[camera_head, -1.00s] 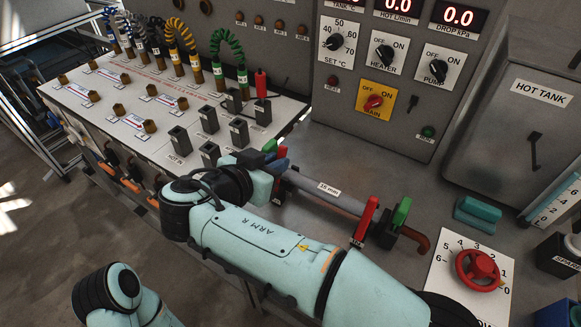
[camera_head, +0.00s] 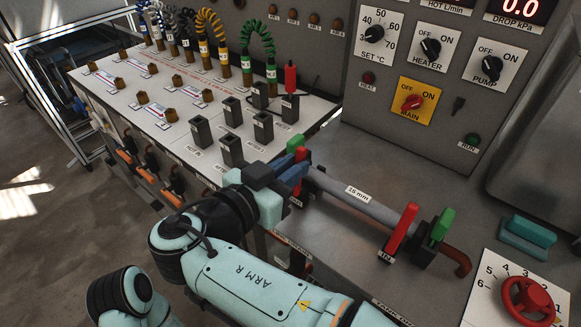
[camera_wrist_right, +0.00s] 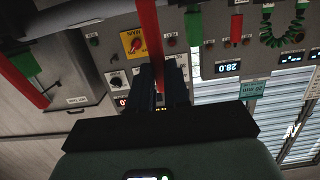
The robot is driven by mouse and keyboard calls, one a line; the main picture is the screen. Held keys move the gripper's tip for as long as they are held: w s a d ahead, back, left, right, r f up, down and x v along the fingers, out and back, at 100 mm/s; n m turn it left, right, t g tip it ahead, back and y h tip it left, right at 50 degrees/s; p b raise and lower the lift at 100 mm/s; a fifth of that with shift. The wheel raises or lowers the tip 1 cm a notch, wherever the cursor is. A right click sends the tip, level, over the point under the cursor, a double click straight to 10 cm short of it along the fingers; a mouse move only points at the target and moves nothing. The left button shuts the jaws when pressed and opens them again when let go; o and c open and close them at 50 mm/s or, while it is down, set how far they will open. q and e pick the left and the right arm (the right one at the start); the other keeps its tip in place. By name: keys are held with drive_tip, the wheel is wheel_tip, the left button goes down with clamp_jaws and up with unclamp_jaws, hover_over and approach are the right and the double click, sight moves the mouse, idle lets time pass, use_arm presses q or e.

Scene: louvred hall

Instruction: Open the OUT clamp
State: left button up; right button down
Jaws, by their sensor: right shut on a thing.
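A grey pipe (camera_head: 352,196) labelled 15 mm lies on the bench between two clamps. The right-hand clamp, labelled IN, has a standing red lever (camera_head: 402,229) and a green block (camera_head: 442,225). The left-hand clamp, whose small label is hard to read, has a red lever (camera_head: 302,166) and a green part (camera_head: 298,141). My right gripper (camera_head: 288,172) is at this left clamp, its fingers shut on the red lever. In the right wrist view the red lever (camera_wrist_right: 148,35) stands between the dark fingers. The clamp's lower part is partly hidden. My left gripper is out of sight.
The control panel with the red MAIN switch (camera_head: 411,102) stands behind the pipe. Black valve blocks (camera_head: 231,150) stand close beyond my right gripper. A red handwheel (camera_head: 528,299) and a teal block (camera_head: 527,237) are at the right. The bench between pipe and panel is clear.

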drive_tip(key=c, duration=1.1)
unclamp_jaws()
drive_tip(key=shift+a, duration=0.1)
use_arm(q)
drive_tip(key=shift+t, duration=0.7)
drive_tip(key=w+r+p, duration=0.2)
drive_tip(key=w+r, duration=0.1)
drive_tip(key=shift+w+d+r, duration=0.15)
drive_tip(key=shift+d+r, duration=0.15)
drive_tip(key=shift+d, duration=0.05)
use_arm(e)
drive_tip(key=v, duration=1.3)
drive_tip(key=shift+s, duration=0.15)
